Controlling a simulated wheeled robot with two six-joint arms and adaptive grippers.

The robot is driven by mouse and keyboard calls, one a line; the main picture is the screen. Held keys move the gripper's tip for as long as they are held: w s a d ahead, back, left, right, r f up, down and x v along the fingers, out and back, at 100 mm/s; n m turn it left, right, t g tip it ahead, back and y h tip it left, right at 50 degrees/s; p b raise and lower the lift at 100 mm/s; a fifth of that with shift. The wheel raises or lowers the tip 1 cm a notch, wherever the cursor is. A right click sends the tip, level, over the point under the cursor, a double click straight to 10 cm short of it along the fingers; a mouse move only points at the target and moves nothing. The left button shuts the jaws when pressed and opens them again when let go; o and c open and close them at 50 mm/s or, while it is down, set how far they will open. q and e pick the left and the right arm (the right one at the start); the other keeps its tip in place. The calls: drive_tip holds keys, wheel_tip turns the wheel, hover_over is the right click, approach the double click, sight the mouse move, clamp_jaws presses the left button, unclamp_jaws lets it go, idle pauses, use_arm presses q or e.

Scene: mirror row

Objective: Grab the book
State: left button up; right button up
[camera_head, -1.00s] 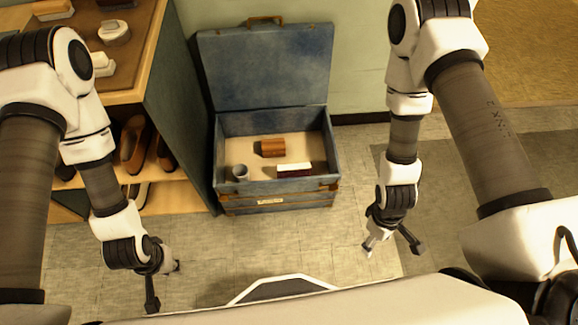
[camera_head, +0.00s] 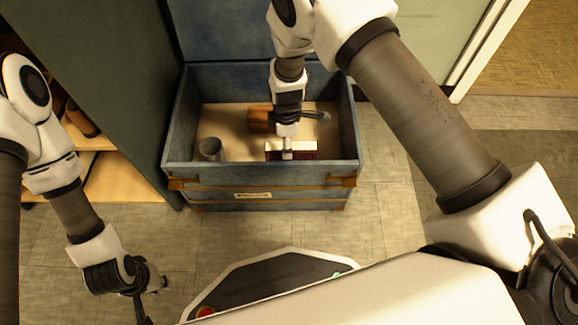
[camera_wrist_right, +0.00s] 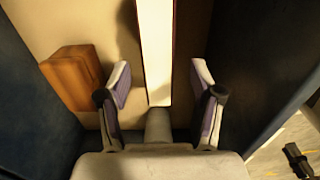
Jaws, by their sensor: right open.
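The book (camera_head: 305,151), dark red with pale page edges, lies in the front right part of an open blue trunk (camera_head: 262,180). My right gripper (camera_head: 303,134) is over the trunk, at the book, and hides part of it. In the right wrist view the book's pale edge (camera_wrist_right: 155,45) runs between the two spread fingers of the right gripper (camera_wrist_right: 161,82). The fingers stand apart from the book on both sides. My left gripper (camera_head: 152,300) is open and empty over the floor at lower left.
A brown wooden block (camera_head: 260,119) lies behind the book, and also shows left of the fingers in the wrist view (camera_wrist_right: 72,78). A grey cup (camera_head: 210,149) stands at the trunk's left. A shelf unit (camera_head: 125,178) is left of the trunk. Floor to the right is clear.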

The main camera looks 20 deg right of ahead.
drive_tip(key=f+b, duration=0.4)
drive_tip(key=f, duration=0.1)
drive_tip(key=d+f+b, duration=0.1)
drive_tip(key=f, duration=0.2)
drive_tip(key=shift+d+b, duration=0.1)
drive_tip(key=shift+b, duration=0.3)
drive_tip(key=shift+r, duration=0.15)
drive_tip(key=shift+s, duration=0.1)
clamp_jaws()
